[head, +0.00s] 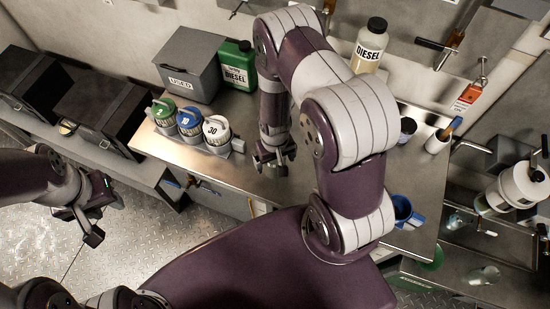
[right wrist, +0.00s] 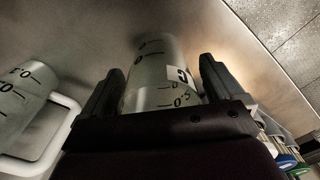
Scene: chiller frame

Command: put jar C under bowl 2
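Jar C (right wrist: 155,65) is a clear, graduated jar with a white "C" label. It stands between the two fingers of my right gripper (right wrist: 165,85), and its near end is hidden by the gripper body. I cannot tell whether the fingers touch it. In the head view my right gripper (head: 272,163) points down over the left part of the bench; the jar is not clear there. My left gripper (head: 95,215) is empty, off the bench at the left, its fingers apart. I cannot make out bowl 2; a white canister (head: 515,188) hangs on the unit at the right.
The bench (head: 235,180) also holds labelled jugs (head: 188,121), a grey box (head: 190,62), a green can (head: 236,66) and a diesel bottle (head: 371,45). A blue container (head: 405,212) is at the front right.

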